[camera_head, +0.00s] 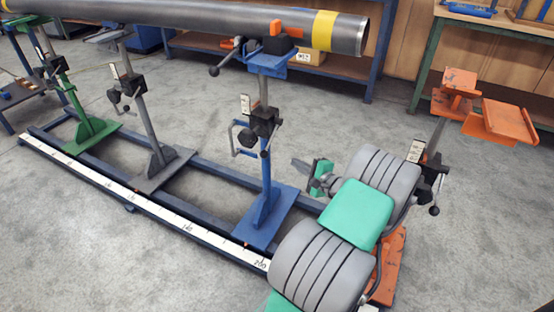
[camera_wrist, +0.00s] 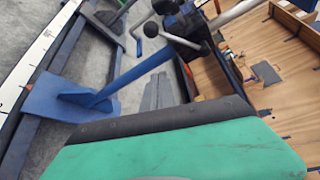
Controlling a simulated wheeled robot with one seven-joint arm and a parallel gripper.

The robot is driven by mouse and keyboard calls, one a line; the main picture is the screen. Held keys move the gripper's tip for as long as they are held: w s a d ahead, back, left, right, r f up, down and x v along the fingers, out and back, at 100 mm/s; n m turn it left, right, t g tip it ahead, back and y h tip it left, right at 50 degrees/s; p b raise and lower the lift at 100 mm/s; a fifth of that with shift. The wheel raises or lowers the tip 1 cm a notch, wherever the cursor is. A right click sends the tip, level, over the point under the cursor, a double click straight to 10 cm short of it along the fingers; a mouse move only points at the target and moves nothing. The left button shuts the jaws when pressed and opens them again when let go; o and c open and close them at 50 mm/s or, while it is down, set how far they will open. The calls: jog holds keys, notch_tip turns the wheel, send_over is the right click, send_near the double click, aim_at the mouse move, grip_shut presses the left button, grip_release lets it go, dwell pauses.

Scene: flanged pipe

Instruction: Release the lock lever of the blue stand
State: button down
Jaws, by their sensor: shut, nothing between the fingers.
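The blue stand (camera_head: 264,165) stands on the rail frame, its base plate flat and its post upright under the pipe (camera_head: 230,18). A black clamp block (camera_head: 264,121) sits on its post, with a bent grey handle (camera_head: 237,139) on its left side. In the wrist view the blue post (camera_wrist: 130,74) runs up to the black clamp parts (camera_wrist: 188,27). I cannot tell which of these parts is the lock lever. My gripper (camera_head: 298,165) is shut and empty, to the right of the blue post and apart from it. Its grey fingers (camera_wrist: 158,90) also show in the wrist view.
A grey stand (camera_head: 150,125) and a green stand (camera_head: 85,115) stand left along the rail. An orange stand (camera_head: 460,85) is at right, behind my arm. A white measuring scale (camera_head: 150,203) runs along the rail.

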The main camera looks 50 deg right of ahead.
aim_at(271, 139)
jog(key=w+a+b, duration=0.2)
jog(key=w+b, duration=0.2)
jog(key=w, duration=0.5)
jog(key=shift+f, duration=0.15)
jog(key=shift+w, duration=0.1)
